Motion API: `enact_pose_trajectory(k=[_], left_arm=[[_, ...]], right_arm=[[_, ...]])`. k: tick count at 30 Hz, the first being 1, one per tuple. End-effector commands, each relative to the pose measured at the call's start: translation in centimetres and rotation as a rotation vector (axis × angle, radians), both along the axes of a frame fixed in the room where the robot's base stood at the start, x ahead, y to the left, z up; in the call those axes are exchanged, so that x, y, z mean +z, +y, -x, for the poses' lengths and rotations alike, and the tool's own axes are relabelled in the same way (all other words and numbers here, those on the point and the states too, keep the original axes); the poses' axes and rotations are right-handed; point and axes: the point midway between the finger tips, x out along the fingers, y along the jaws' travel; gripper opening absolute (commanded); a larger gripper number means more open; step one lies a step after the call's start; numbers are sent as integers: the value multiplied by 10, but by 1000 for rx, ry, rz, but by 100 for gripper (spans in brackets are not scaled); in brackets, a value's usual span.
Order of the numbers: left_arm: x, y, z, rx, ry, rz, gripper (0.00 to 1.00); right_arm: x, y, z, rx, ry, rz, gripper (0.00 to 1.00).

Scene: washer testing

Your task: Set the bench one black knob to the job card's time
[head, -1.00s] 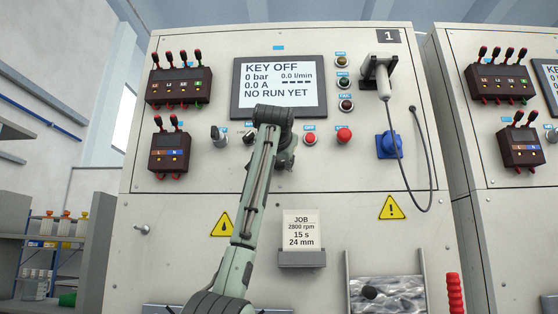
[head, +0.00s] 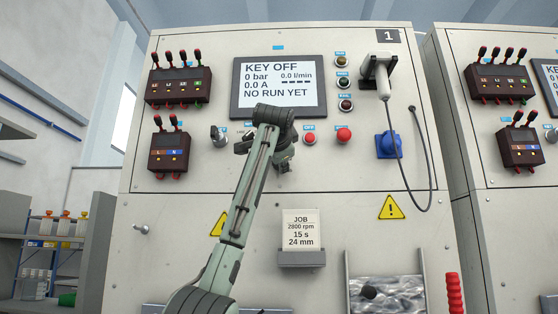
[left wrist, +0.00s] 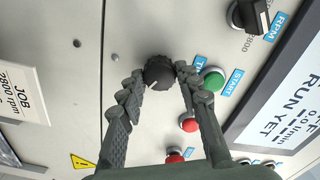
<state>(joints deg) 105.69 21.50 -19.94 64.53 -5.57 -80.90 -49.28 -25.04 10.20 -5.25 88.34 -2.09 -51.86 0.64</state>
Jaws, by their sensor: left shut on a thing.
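The black knob (left wrist: 158,72) sits on the bench one panel between the fingers of my left gripper (left wrist: 160,74). The fingers are shut on its sides. A blue label starting with T beside it is partly hidden by a finger. The knob's pointer setting cannot be read. In the head view my left wrist (head: 273,115) covers the knob, and only part of the gripper shows. The job card (head: 300,230) reads 2800 rpm, 15 s, 24 mm. The display (head: 279,84) reads KEY OFF and NO RUN YET. My right gripper is not in view.
In the left wrist view, another black knob labelled RPM (left wrist: 252,14), a green START button (left wrist: 213,79) and red buttons (left wrist: 189,123) are close by. A hand tool (head: 377,70) hangs at the right with a cable.

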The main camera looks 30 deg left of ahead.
Motion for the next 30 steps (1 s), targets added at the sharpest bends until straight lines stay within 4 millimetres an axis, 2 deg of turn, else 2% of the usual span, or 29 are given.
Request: enact_pose_trajectory(k=[14,15,19,20,30], left_arm=[[0,0,0,0,8,-14,5],[0,0,0,0,8,-14,36],[0,0,0,0,8,-13,52],[0,-1,0,0,8,-13,55],[0,-2,3,-1,7,-12,55]], right_arm=[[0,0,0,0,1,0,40],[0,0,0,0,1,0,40],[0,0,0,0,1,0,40],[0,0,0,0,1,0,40],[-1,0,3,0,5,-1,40]])
